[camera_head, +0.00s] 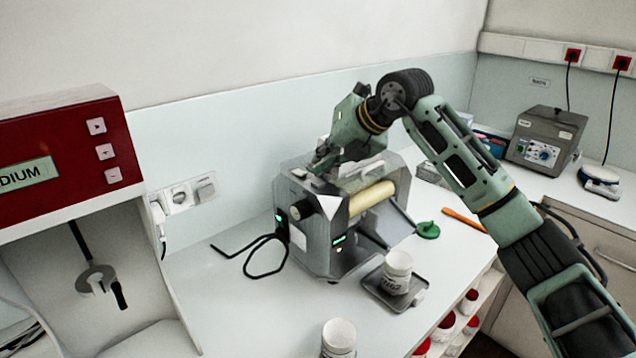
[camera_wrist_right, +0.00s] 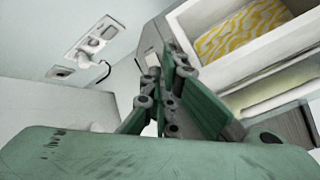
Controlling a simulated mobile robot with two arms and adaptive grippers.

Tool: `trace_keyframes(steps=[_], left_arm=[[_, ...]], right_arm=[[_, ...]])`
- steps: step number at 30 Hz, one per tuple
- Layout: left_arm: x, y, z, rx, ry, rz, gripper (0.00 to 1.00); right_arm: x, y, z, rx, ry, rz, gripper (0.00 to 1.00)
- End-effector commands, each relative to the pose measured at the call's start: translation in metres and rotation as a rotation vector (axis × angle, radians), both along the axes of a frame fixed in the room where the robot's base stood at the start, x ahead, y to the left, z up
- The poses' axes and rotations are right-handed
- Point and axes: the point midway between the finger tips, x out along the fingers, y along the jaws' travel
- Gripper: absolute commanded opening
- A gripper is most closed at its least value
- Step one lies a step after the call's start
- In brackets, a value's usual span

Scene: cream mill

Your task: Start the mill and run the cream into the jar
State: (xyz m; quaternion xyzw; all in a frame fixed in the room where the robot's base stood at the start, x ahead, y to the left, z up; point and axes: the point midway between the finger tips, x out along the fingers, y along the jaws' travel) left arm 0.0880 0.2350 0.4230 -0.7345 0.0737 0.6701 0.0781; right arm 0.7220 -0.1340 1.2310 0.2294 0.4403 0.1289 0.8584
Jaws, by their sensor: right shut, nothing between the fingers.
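The mill (camera_head: 325,235) is a grey metal box on the worktop, with a pale cream roller (camera_head: 372,198) at its right side. Green lights glow on its left side and on its front. A white labelled jar (camera_head: 398,265) stands upright and open on a small dark tray (camera_head: 380,291) in front of the mill. My right gripper (camera_head: 320,168) is shut and empty, low over the back left part of the mill's top. I cannot tell whether it touches. Its fingers also show close together in the right wrist view (camera_wrist_right: 158,75). My left gripper is not in view.
Another white jar (camera_head: 339,336) stands at the front. A green lid (camera_head: 428,230) and an orange spatula (camera_head: 463,220) lie right of the mill. A black cable (camera_head: 262,258) lies at its left. A red machine (camera_head: 70,150) stands far left. A grey device (camera_head: 546,140) stands back right.

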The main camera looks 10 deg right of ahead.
Motion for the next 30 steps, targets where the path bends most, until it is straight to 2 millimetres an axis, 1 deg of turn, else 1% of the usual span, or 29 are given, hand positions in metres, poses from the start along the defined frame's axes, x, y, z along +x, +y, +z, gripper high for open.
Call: trace_keyframes(steps=[22,30], left_arm=[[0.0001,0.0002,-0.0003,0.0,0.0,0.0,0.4],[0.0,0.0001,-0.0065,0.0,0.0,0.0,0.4]], right_arm=[[0.0,-0.0001,-0.0003,0.0,0.0,0.0,0.0],[-0.0002,0.0,-0.0088,0.0,0.0,0.0,0.0]])
